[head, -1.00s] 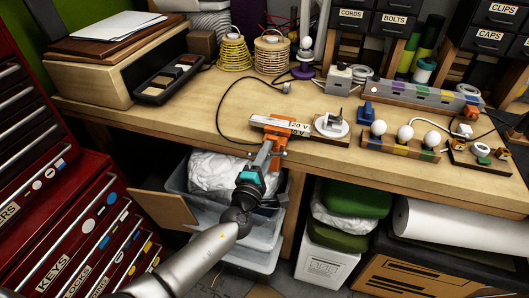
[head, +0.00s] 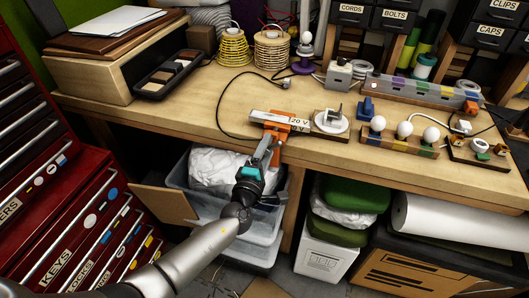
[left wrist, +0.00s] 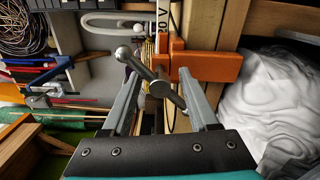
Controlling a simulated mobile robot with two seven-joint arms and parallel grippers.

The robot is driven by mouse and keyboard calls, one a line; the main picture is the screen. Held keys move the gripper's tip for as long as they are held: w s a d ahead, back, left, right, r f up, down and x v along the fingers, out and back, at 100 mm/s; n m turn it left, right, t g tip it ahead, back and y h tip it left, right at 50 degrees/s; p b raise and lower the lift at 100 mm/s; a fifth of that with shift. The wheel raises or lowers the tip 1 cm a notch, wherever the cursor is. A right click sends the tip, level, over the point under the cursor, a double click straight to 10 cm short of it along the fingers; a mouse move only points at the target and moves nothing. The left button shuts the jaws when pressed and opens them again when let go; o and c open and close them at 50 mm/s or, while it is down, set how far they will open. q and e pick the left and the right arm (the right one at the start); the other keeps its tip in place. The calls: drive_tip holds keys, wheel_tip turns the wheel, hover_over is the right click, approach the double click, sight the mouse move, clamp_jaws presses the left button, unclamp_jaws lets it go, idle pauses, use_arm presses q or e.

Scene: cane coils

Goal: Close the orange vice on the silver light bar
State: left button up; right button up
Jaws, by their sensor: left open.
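The orange vice (head: 275,131) sits at the front edge of the workbench in the head view. The silver light bar (head: 262,117) lies across it, and a white label with "20 V" shows to its right. In the left wrist view the orange vice (left wrist: 212,66) is beyond my fingers. Its metal screw handle (left wrist: 142,68), with a ball end, runs diagonally between them. My left gripper (left wrist: 160,76) is open around the handle and screw hub; I cannot tell whether a finger touches. In the head view my left gripper (head: 266,151) is just below the vice. My right gripper is out of view.
A white round fixture (head: 331,120) stands right of the vice. A strip with several white bulbs (head: 404,130) lies farther right. A black cable (head: 222,105) curls on the bench to the left. A clear bin with white wrapping (head: 218,172) is under the bench edge.

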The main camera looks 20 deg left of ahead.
sight(266, 154)
use_arm(q)
drive_tip(key=s+p, duration=0.2)
drive_tip(key=s, duration=0.4)
drive_tip(key=shift+s, duration=0.2)
drive_tip(key=shift+a, duration=0.1)
drive_tip(key=shift+c, duration=0.3)
drive_tip(key=shift+f+n+b, duration=0.2)
drive_tip(key=shift+n+b, duration=0.15)
drive_tip(key=shift+n, duration=0.35)
drive_tip(key=shift+w+r+n+b, duration=0.2)
drive_tip(key=shift+w+n+b, duration=2.05)
drive_tip(key=shift+w+n, duration=0.95)
